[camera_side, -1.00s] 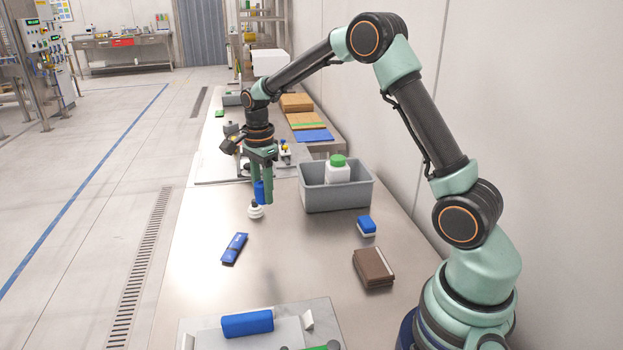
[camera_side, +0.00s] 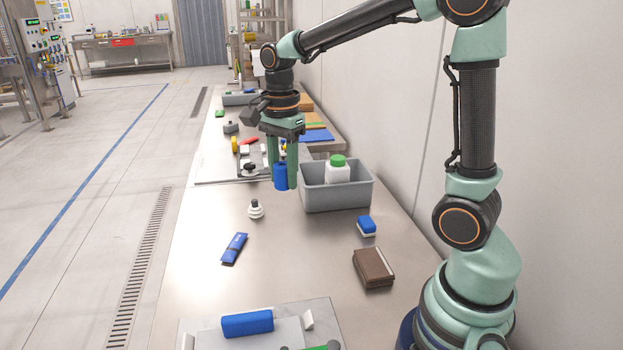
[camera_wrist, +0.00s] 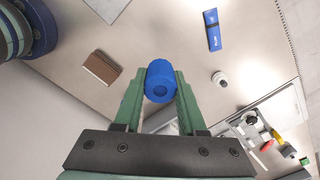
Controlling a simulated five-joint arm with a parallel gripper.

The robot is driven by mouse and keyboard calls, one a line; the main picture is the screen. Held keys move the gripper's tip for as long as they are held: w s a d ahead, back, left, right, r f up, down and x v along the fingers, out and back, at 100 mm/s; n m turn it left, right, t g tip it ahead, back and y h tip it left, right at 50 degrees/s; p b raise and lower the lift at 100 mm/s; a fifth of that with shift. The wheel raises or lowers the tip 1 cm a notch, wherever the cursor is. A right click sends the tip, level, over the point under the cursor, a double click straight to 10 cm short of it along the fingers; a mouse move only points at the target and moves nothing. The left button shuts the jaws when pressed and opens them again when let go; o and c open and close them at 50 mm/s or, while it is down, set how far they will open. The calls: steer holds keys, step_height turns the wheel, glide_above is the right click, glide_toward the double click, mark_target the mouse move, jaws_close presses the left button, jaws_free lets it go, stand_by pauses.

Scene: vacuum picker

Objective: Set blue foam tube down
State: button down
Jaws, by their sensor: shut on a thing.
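The blue foam tube (camera_side: 281,178) is held between the fingers of my gripper (camera_side: 284,176), close to the left side of the grey bin in the side view. It hangs upright and appears clear of the bench (camera_side: 200,285). A white suction cup with a black top (camera_side: 256,210) stands on the bench, in front of and left of the tube.
The grey bin (camera_side: 338,198) holds a white bottle with a green cap (camera_side: 338,170). A blue flat packet (camera_side: 234,248), a blue-and-white block (camera_side: 366,226) and a brown block (camera_side: 373,268) lie nearer. A blue bar (camera_side: 247,323) rests on the front tray. The bench middle is clear.

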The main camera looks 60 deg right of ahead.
mark_target(300, 276)
steer(key=s+a+f, duration=0.1)
steer(key=s, duration=0.3)
steer(key=shift+n, duration=0.3)
step_height(300, 276, down, 20)
steer(key=shift+s+a+r, duration=0.1)
steer(key=shift+a, duration=0.05)
steer(key=shift+c, duration=2.4)
jaws_free()
